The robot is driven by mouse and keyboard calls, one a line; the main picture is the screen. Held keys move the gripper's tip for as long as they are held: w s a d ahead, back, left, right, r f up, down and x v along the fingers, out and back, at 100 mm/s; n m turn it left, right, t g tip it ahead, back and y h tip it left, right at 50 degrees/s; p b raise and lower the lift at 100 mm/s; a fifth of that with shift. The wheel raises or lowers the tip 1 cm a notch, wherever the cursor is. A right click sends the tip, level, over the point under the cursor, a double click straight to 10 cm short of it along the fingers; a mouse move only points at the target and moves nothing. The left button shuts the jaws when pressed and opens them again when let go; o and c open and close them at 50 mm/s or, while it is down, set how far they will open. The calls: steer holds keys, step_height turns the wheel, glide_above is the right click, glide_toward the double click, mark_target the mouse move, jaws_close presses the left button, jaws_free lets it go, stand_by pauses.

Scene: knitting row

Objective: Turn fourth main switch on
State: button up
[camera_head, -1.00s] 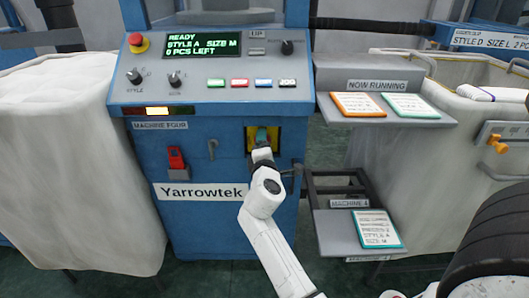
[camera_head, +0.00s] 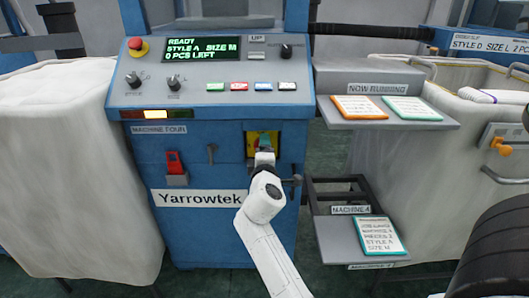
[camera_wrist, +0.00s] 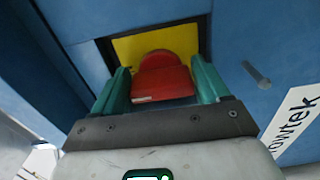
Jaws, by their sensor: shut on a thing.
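The main switch of the machine labelled MACHINE FOUR is a red knob (camera_wrist: 162,78) on a yellow plate (camera_wrist: 128,50), set in a recess in the blue front panel. The yellow plate (camera_head: 250,142) also shows in the head view, partly hidden by my gripper. My gripper (camera_wrist: 163,86), with teal fingers, is in front of the recess, one finger on each side of the red knob, and is shut on it. In the head view my gripper (camera_head: 265,143) covers most of the knob. The knob's exact turn angle is hard to tell.
The control panel (camera_head: 208,98) above has a lit green display reading READY, and an amber lamp (camera_head: 155,114) is lit. Left of the recess are a small lever (camera_head: 212,153) and a red padlock-like part (camera_head: 174,163). A shelf (camera_head: 335,240) stands at right, a white bin (camera_head: 75,180) at left.

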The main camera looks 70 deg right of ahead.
steer(key=o, duration=0.7)
steer(key=p+v, duration=0.1)
steer(key=v, duration=0.9)
steer(key=shift+s+a+f, duration=0.1)
steer(key=shift+s+a, duration=0.1)
steer(key=shift+a, duration=0.15)
